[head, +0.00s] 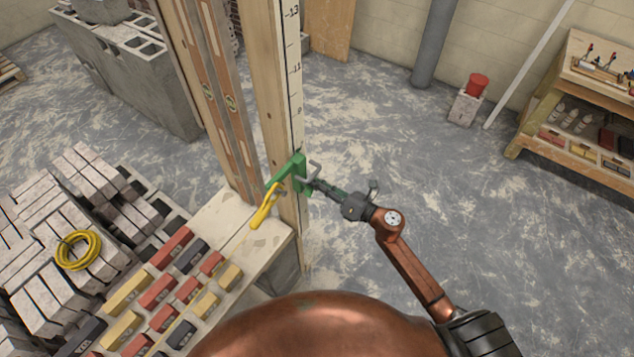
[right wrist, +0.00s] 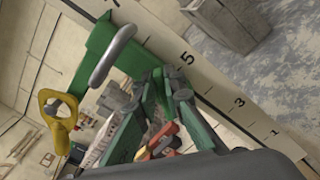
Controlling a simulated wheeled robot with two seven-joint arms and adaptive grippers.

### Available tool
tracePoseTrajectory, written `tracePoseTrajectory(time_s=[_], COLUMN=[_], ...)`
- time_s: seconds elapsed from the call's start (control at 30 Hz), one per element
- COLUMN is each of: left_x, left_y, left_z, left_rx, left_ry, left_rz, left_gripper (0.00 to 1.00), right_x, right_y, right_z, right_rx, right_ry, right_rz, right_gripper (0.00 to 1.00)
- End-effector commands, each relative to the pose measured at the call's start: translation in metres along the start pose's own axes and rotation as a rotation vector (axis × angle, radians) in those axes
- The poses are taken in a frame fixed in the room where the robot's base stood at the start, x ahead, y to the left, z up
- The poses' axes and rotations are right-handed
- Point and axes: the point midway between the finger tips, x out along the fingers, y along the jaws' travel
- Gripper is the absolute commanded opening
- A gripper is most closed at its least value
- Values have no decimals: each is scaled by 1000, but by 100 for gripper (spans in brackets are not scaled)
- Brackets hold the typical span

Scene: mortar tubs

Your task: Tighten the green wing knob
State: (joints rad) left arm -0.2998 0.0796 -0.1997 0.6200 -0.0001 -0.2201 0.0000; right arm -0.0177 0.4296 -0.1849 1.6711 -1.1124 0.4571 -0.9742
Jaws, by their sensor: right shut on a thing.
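A green clamp bracket (head: 290,169) sits on the upright wooden post (head: 270,90) with a number scale. It also shows in the right wrist view (right wrist: 92,50), with a grey bent metal bar (right wrist: 112,56) across it. My right gripper (head: 315,184) reaches the bracket from the right; in the right wrist view its fingers (right wrist: 160,90) close together at the bracket's side. It is shut on the green wing knob, which the fingers mostly hide, so its turn angle cannot be told. A yellow hook-shaped piece (head: 264,207) hangs at the bracket's left. My left gripper is out of view.
A board (head: 262,246) beside the post carries red, yellow and dark blocks. Stacked bricks and a yellow line coil (head: 78,250) lie at left. Floor between is clear.

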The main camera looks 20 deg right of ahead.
Motion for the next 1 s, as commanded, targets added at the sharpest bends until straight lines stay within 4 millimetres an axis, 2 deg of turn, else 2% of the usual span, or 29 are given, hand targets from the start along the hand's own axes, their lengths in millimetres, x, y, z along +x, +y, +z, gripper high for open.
tracePoseTrajectory(time_s=[0.6,1.0], left_x=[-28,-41], left_y=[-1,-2], left_z=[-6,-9], left_rx=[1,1], left_ry=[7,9], left_rz=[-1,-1], left_gripper=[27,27], right_x=[0,1], right_y=[-8,-12], right_z=[-3,-7], right_rx=[580,849], right_ry=[4,5], right_rz=[3,6], right_gripper=[0,0])
